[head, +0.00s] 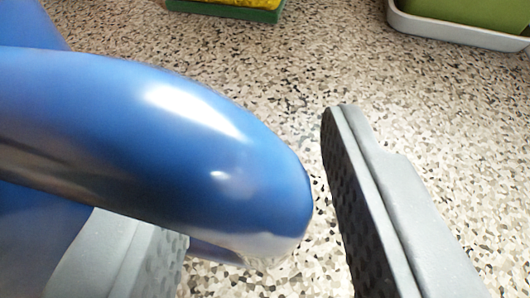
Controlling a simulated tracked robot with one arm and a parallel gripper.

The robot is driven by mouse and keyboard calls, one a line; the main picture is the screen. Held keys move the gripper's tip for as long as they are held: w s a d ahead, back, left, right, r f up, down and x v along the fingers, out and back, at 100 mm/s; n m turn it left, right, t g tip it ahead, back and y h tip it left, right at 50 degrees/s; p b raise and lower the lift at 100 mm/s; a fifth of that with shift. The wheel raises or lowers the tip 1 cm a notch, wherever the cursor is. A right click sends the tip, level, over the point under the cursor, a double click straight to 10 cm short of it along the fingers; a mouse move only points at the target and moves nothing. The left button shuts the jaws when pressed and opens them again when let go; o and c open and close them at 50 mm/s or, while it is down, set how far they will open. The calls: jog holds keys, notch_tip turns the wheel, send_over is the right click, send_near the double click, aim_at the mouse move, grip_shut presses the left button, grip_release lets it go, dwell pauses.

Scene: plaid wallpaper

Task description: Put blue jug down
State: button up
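The blue jug (170,140) is glossy and fills the left of the head view. Its thick curved handle reaches from the left edge to the middle of the picture, and part of its body shows at the upper left. My gripper (258,180) is open, with its grey fingers set wide apart. The right finger stands to the right of the handle's rounded end, with a narrow strip of the surface visible between them. The left finger is partly hidden by the handle. The jug's base is out of view, so I cannot tell how it rests.
The speckled black, white and tan surface (280,60) is clear beyond my right finger. A yellow and green sponge-like item (228,8) lies at the top edge. A white tray (455,32) with a green thing in it is at the upper right.

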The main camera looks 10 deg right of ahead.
jog(key=shift+r, duration=0.1)
jog(key=v, duration=0.9)
jog(key=shift+s+b, duration=0.15)
jog(key=shift+b, duration=0.15)
jog(key=shift+a+b, duration=0.15)
jog(key=shift+b, duration=1.05)
jog(key=s+b, duration=0.1)
jog(key=b, duration=0.1)
jog(key=shift+a+r+b, duration=0.1)
jog(key=shift+b, duration=0.25)
jog(key=shift+s+r+b, duration=0.2)
jog(key=shift+s+b, duration=0.2)
jog(key=shift+b, duration=0.85)
jog(key=shift+s+r+b, duration=0.2)
jog(key=shift+s+b, duration=0.1)
jog(key=shift+b, duration=0.25)
jog(key=shift+r, duration=0.1)
